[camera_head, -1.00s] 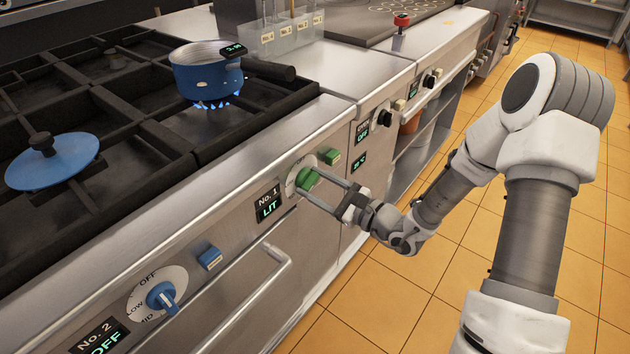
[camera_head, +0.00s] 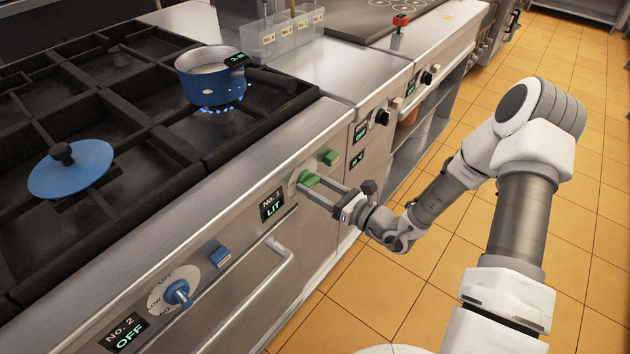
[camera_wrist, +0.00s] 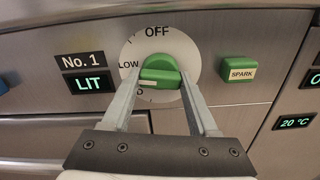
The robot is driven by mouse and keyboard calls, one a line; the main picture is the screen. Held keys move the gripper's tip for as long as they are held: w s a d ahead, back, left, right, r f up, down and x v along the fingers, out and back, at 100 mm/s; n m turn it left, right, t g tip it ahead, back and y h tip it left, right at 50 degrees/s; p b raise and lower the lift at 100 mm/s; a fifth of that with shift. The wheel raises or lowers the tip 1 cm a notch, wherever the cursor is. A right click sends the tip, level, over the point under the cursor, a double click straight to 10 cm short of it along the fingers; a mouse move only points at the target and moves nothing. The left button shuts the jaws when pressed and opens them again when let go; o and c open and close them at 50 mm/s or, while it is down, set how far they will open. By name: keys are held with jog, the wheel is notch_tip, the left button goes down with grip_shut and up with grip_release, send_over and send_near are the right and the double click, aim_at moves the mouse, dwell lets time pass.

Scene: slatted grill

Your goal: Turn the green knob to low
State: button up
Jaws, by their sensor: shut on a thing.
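The green knob (camera_wrist: 160,74) sits on a white dial in the wrist view, with OFF at the top and LOW at the left. Its raised grip lies roughly level, with one end toward the left, near and a little below LOW. My gripper (camera_wrist: 160,88) is shut on the knob, one finger on each side. In the head view the green knob (camera_head: 308,179) shows on the front panel with my gripper (camera_head: 313,187) reaching it from the right. The No. 1 display (camera_wrist: 90,74) reads LIT. Part of the dial's lower lettering is hidden.
A green SPARK button (camera_wrist: 238,70) is right of the dial. A blue pot (camera_head: 212,85) stands over a blue flame. A blue lid (camera_head: 70,168) lies on the left grates. A blue knob (camera_head: 178,293) and handle bar (camera_head: 250,300) are on the panel's nearer part.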

jog(key=shift+f, duration=0.1)
dwell(0.3)
jog(key=o, duration=1.4)
jog(key=p+v, duration=0.2)
jog(key=v, duration=1.5)
jog(key=shift+s+d, duration=0.15)
jog(key=shift+s, duration=0.05)
